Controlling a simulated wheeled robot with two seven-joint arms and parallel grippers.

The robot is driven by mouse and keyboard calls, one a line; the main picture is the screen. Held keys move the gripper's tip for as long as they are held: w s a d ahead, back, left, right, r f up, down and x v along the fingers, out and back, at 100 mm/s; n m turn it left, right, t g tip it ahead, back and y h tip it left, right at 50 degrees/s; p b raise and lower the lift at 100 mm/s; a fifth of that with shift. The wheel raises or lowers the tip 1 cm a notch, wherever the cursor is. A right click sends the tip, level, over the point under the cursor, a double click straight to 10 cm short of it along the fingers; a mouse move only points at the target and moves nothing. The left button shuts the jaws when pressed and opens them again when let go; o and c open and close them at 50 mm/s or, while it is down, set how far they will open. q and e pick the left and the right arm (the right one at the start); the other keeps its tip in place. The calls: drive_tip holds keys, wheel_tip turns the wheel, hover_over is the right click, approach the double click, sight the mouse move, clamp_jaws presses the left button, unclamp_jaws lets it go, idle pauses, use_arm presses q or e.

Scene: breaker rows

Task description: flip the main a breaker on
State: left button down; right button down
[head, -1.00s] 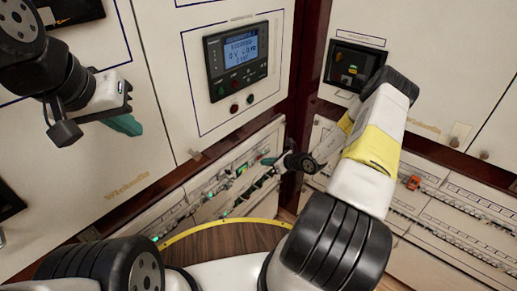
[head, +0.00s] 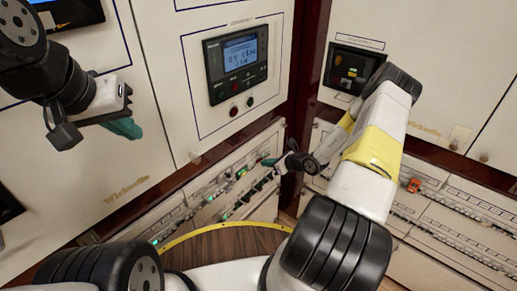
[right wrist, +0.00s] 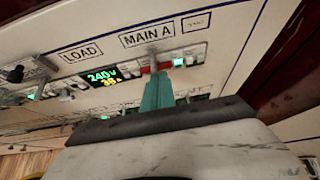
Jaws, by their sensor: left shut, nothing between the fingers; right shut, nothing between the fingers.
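The MAIN A label (right wrist: 147,38) shows in the right wrist view, on the lower cabinet panel. Under it is the main a breaker (right wrist: 153,58), with a grey lever standing up and a red part at its base. A green light (right wrist: 178,62) glows just right of it. My right gripper (right wrist: 158,82) is shut, its teal fingertips right at the breaker and overlapping its lower part; I cannot tell if they touch. In the head view my right gripper (head: 268,161) is at the breaker row. My left gripper (head: 125,127) is shut and empty, in front of the left cabinet.
A green display (right wrist: 101,77) reading 240V and a LOAD label (right wrist: 80,53) lie left of the breaker. A meter panel (head: 237,62) is above the row. An orange item (head: 413,185) sits on the right cabinet's row. A yellow-edged wooden surface (head: 225,240) lies below.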

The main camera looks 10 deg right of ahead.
drive_tip(key=v, duration=0.7)
drive_tip(key=shift+s, duration=0.2)
drive_tip(key=shift+d+r, duration=0.1)
drive_tip(key=shift+r, duration=0.05)
drive_tip(key=s+a+r+n+g, duration=0.2)
drive_tip(key=a+r+n, duration=0.25)
drive_tip(key=r, duration=0.35)
drive_tip(key=s+a+r+n+g+y, duration=0.1)
drive_tip(key=s+a+r+n, duration=0.25)
drive_tip(key=r+n, duration=0.4)
drive_tip(key=s+a+r+n+g, duration=0.2)
drive_tip(key=a+r+n, duration=0.2)
drive_tip(key=r, duration=0.6)
drive_tip(key=s+d+r+n+t+h, duration=0.1)
drive_tip(key=s+r+n+h, duration=0.2)
drive_tip(key=s+r+n, duration=0.3)
drive_tip(key=s+d+r+n+t+h, duration=0.1)
drive_tip(key=s+r+n+h, duration=0.2)
drive_tip(key=s+r+n, duration=0.4)
drive_tip(key=s+r, duration=0.1)
drive_tip(key=s, duration=0.5)
drive_tip(key=shift+r, duration=0.15)
